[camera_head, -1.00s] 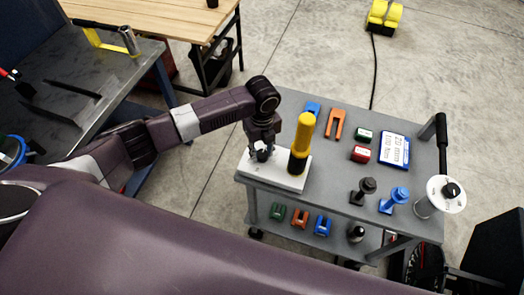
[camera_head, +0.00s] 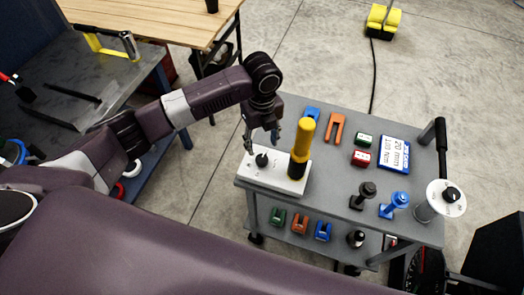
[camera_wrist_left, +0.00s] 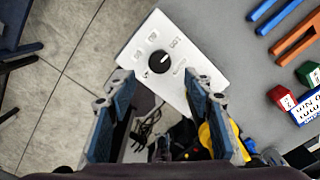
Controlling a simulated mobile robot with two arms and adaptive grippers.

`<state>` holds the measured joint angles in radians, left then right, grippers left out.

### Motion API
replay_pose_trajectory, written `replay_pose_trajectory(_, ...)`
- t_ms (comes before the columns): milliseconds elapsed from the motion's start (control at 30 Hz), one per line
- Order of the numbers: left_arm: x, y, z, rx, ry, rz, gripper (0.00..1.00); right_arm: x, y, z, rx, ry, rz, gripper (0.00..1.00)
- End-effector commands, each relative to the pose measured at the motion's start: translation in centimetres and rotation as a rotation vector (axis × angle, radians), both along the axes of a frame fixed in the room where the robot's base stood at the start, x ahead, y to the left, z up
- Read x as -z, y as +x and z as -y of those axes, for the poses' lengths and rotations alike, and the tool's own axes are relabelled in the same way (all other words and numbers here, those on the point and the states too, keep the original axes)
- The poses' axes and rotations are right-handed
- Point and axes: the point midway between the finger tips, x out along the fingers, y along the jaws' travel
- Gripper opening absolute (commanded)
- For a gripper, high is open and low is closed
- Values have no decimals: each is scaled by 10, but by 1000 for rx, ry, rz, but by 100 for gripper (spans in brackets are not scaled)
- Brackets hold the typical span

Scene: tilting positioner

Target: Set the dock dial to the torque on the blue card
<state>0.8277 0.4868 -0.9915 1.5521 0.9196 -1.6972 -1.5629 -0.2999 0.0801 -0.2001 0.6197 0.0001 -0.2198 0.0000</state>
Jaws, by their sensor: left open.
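The white dock (camera_head: 280,181) lies on the near left corner of the grey cart, with a yellow and black tool (camera_head: 303,140) standing at its right end. Its black dial (camera_head: 262,160) has printed marks around it; the dial also shows in the left wrist view (camera_wrist_left: 156,62), but its exact setting is too small to tell. My left gripper (camera_head: 262,143) is open and empty above the dial, apart from it. In the left wrist view its fingers (camera_wrist_left: 160,90) are spread wide. The blue card (camera_head: 394,153) lies on the cart and reads "20 mm, 100 Nm".
Green (camera_head: 363,139) and red (camera_head: 361,158) blocks, an orange fork-shaped piece (camera_head: 335,127), and black (camera_head: 362,196) and blue (camera_head: 394,204) sockets stand on the cart. A white disc (camera_head: 446,197) is at its right end. The lower shelf holds several coloured pieces.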

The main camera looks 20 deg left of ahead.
Motion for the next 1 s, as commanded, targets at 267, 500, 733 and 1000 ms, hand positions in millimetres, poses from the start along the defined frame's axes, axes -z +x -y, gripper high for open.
replay_pose_trajectory(267,-37,0,0,0,-1,1,47,0,0,0,0,0,0,40)
replay_pose_trajectory(500,-40,0,0,-1,0,0,47,0,0,0,0,0,0,40)
replay_pose_trajectory(733,-40,0,0,-1,-1,-1,47,0,0,0,0,0,0,40)
replay_pose_trajectory(1000,-40,0,0,0,0,-1,47,0,3,0,0,1,3,40)
